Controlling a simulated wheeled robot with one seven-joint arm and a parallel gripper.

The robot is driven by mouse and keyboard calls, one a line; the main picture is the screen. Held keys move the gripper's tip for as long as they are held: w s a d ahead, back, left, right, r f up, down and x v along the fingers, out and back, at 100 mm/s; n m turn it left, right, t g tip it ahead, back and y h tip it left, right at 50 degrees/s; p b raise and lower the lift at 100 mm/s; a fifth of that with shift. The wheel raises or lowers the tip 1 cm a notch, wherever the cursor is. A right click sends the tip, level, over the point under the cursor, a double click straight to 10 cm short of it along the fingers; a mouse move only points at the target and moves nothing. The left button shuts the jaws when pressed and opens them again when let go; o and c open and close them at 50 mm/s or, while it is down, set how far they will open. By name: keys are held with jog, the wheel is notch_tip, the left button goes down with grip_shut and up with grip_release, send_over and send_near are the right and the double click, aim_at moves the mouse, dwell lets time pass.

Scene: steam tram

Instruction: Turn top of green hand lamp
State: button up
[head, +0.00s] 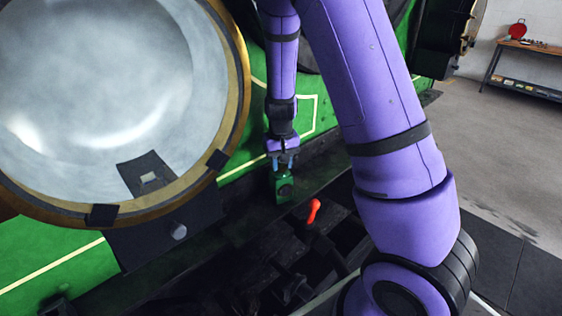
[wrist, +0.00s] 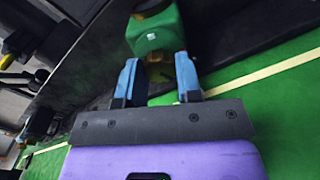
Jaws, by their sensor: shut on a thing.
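The green hand lamp (head: 284,187) stands on the dark ledge beside the green tram body, below my gripper. In the wrist view the lamp (wrist: 155,32) shows as a green block just beyond the fingertips. My gripper (head: 284,160) reaches down onto the lamp's top from above. In the wrist view my gripper (wrist: 158,68) has its two blue fingers on either side of the lamp's small top part, shut on it. The top itself is mostly hidden between the fingers.
A large round glass-like front with a brass rim (head: 243,95) fills the left. An orange-red handle (head: 313,210) stands up from the dark machinery close to the right of the lamp. A workbench (head: 530,47) is far off at the right, with open floor before it.

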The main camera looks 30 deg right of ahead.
aim_at(281, 165)
jog(key=shift+m, duration=0.4)
jog(key=o, duration=0.9)
jog(key=shift+o, duration=0.2)
notch_tip(281, 165, up, 11)
